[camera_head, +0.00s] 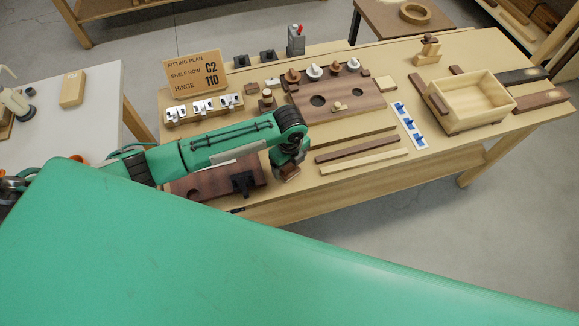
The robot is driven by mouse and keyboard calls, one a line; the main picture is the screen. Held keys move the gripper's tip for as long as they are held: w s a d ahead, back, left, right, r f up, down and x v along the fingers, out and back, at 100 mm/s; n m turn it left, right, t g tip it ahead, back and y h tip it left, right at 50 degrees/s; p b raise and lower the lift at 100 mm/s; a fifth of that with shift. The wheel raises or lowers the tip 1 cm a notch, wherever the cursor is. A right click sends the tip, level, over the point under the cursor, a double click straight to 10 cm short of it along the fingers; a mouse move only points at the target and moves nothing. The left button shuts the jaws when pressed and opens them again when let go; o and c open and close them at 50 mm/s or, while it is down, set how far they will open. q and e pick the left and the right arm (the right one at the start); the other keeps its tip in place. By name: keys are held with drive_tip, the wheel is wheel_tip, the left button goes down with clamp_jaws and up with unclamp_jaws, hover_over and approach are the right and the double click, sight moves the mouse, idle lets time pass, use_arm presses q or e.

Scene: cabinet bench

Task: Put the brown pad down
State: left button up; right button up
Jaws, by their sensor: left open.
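My left arm reaches in from the left across the bench, and my left gripper (285,167) points down near the bench's front edge, right of a dark brown board (205,184). The gripper is open. A small brown piece, which looks like the brown pad (291,175), shows right at its fingertips. The gripper partly hides the pad, and I cannot tell whether it touches the bench top. My right gripper is not in view.
Right of the gripper lie a dark strip (356,147) and a pale strip (364,161). Behind is a brown panel (340,94) with several knobs. A sign (197,74) stands back left. An open wooden box (468,105) sits at the right.

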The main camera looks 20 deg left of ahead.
sight(290, 166)
use_arm(q)
wheel_tip(290, 166, up, 9)
drive_tip(key=b, duration=0.1)
drive_tip(key=shift+r, duration=0.2)
idle(0.5)
